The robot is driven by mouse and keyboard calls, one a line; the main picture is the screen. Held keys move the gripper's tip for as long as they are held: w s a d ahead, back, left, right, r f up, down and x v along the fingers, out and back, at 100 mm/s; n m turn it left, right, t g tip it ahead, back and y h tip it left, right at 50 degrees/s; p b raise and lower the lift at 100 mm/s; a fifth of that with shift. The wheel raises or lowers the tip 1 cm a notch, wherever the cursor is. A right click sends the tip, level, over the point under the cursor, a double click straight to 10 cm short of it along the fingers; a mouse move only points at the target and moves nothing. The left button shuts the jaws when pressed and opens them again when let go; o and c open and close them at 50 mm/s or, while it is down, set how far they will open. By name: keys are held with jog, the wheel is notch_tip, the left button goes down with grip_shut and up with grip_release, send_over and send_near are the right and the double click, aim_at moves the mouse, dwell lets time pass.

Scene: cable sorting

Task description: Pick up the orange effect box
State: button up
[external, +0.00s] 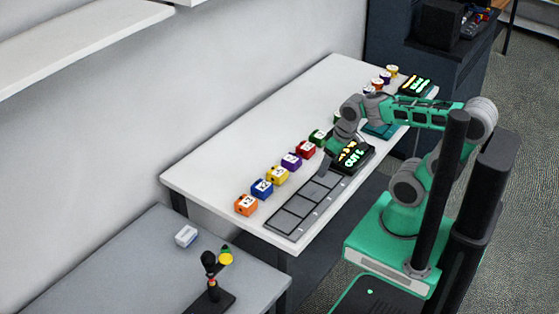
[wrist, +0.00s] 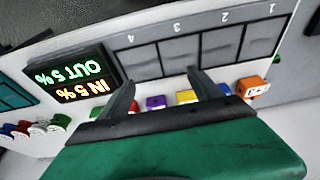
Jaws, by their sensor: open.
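The orange effect box (external: 245,205) stands on the white table at the near left end of a row of coloured boxes. In the wrist view the orange box (wrist: 254,88) is at the right, outside the fingers. My gripper (external: 324,172) is over the middle of the table, near the grey tray and the display, well to the right of the orange box. In the wrist view my gripper (wrist: 163,88) has its two fingers spread apart with nothing held between them.
Blue (external: 262,188), yellow (external: 277,175), purple (external: 291,161), red (external: 306,149) and green (external: 318,137) boxes stand in line beside the orange one. A slotted grey tray (external: 284,223) lies in front, with a lit display (external: 352,156) at its end.

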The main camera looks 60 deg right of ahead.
aim_at(252, 204)
jog(key=shift+o, duration=0.5)
